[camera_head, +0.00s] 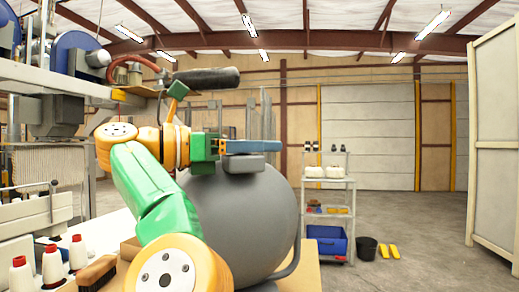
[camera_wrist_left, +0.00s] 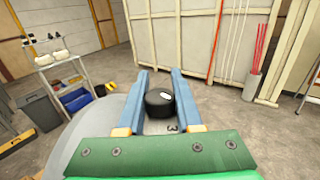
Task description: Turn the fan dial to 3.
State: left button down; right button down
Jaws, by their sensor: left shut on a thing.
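The fan dial (camera_wrist_left: 158,101) is a round black knob with a white mark on its top, seen in the left wrist view. A small digit that looks like a 3 (camera_wrist_left: 172,128) shows just below it. My left gripper (camera_wrist_left: 163,98) has its two blue fingers on either side of the dial and is shut on it. In the head view my left gripper (camera_head: 252,147) reaches right, at the top of a large grey rounded body (camera_head: 245,215). The dial is hidden there, and a grey block (camera_head: 244,163) shows under the fingers. My right gripper is not in view.
A bench at left holds several white-and-red bottles (camera_head: 52,264) and a brush (camera_head: 97,272). A shelf cart (camera_head: 329,195) with a blue bin (camera_head: 327,240) stands behind, beside a black bin (camera_head: 366,248). A tall pale panel (camera_head: 494,145) is at right. Floor between is open.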

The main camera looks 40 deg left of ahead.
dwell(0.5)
pick_arm(q)
jog(key=c, duration=0.6)
grip_release()
jog(key=shift+s, duration=0.1)
jog(key=v, duration=0.1)
jog(key=b+v, duration=0.2)
jog(key=shift+f, duration=0.25)
jog(key=b+v, duration=0.1)
jog(key=v, duration=0.2)
jog(key=shift+s+a+r, duration=0.1)
jog(key=shift+s+r, duration=0.1)
jog(key=shift+s, duration=0.05)
jog(key=shift+s+a, duration=0.2)
jog(key=shift+s, duration=0.2)
jog(key=shift+w, duration=0.1)
jog(key=shift+w+d, duration=0.1)
